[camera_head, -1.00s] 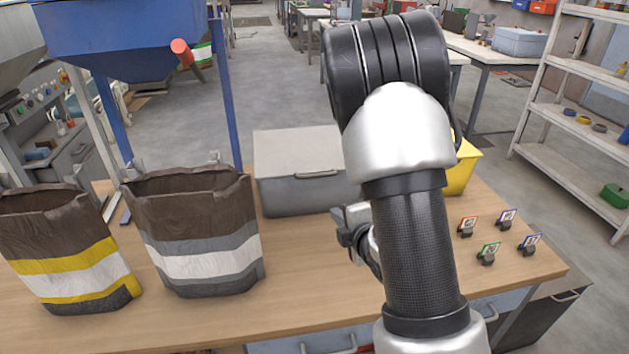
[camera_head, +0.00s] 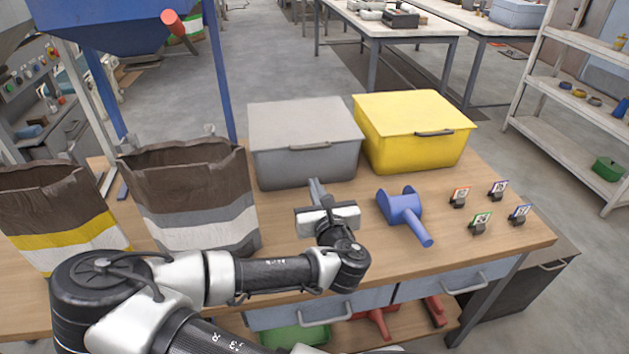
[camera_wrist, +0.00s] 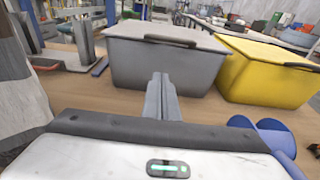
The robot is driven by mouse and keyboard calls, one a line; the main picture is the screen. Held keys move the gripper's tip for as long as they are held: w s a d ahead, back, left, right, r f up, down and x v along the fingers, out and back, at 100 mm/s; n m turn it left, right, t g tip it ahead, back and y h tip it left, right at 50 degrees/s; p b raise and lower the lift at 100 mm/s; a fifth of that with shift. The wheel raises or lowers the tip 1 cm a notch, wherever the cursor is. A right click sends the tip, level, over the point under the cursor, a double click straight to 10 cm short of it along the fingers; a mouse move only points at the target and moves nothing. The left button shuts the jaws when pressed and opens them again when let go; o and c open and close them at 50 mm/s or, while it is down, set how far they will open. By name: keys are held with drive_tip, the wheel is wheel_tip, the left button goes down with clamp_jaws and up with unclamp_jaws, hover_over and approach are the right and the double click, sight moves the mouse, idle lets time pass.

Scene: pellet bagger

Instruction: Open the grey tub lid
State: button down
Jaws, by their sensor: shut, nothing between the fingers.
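The grey tub (camera_head: 300,168) stands at the back of the wooden table, left of the yellow tub. Its flat grey lid (camera_head: 303,120) lies on it, closed, with a dark handle (camera_head: 308,147) along the front edge. In the wrist view the tub (camera_wrist: 165,68) is straight ahead and its handle (camera_wrist: 170,41) shows at the top of the front side. My gripper (camera_head: 316,186) is shut and empty. It is in front of the tub, lower than the lid and apart from the handle. Its fingers (camera_wrist: 160,90) point toward the tub's front wall.
A yellow lidded tub (camera_head: 412,140) stands close on the right. A blue scoop (camera_head: 405,212) lies right of my gripper. Two open bags (camera_head: 195,215) (camera_head: 55,222) stand on the left. Small tag holders (camera_head: 480,222) stand at the right end of the table.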

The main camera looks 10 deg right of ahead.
drive_tip(key=w+b, duration=0.1)
drive_tip(key=w, duration=0.2)
drive_tip(key=w+b, duration=0.1)
drive_tip(key=w, duration=0.2)
drive_tip(key=w+f+b, duration=0.1)
drive_tip(key=w+b, duration=0.1)
drive_tip(key=w, duration=0.1)
drive_tip(key=shift+w+d, duration=0.1)
drive_tip(key=shift+w, duration=0.05)
drive_tip(key=r, duration=0.1)
drive_tip(key=s+r, duration=0.1)
drive_tip(key=r, duration=0.1)
drive_tip(key=shift+r, duration=0.25)
drive_tip(key=shift+r, duration=0.1)
